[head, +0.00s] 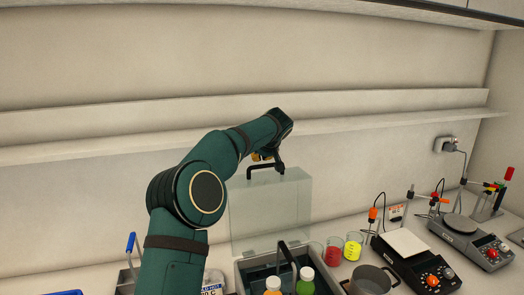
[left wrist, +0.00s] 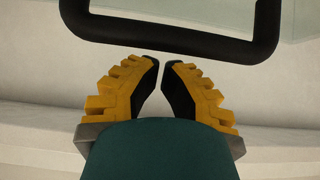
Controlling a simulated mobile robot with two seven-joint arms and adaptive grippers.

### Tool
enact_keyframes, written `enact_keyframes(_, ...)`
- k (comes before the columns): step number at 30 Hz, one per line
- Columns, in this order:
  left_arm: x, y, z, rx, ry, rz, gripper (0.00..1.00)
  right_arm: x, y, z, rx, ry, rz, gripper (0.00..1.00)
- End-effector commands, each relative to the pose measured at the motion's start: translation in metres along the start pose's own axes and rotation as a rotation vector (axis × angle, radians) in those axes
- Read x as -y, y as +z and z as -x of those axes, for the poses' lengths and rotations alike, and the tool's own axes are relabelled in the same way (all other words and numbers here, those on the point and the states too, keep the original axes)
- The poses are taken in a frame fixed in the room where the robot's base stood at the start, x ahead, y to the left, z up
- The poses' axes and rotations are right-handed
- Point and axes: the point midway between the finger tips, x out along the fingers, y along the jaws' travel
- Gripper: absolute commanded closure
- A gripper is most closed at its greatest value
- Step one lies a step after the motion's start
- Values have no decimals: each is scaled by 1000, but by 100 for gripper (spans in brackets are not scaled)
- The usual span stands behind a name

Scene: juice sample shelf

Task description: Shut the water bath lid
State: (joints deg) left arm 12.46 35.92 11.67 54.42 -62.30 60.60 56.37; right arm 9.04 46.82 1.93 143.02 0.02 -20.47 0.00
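The water bath (head: 243,268) is a grey tank at the bottom centre of the head view. Its clear lid (head: 285,212) stands open, upright at the back of the tank. A black handle (head: 281,168) is at the lid's top edge; it also crosses the top of the left wrist view (left wrist: 180,40). My left gripper (head: 259,157) is close to the handle, at its upper left in the head view. In the left wrist view its yellow fingers (left wrist: 161,66) are nearly together at the tips, with nothing between them. My right gripper is out of view.
Red (head: 333,254) and yellow (head: 353,249) beakers, a metal pot (head: 371,281) and hotplates (head: 430,275) are at right. A wall ledge (head: 400,122) runs behind.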

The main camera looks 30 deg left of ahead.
Motion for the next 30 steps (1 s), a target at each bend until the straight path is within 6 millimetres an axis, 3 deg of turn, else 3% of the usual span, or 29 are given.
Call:
enact_keyframes(9,0,19,14,0,-1,-2,100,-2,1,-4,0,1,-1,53)
enact_keyframes(23,0,22,16,0,-1,-1,100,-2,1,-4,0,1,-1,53)
enact_keyframes(30,-1,26,20,-22,1,-2,100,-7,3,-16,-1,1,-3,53)
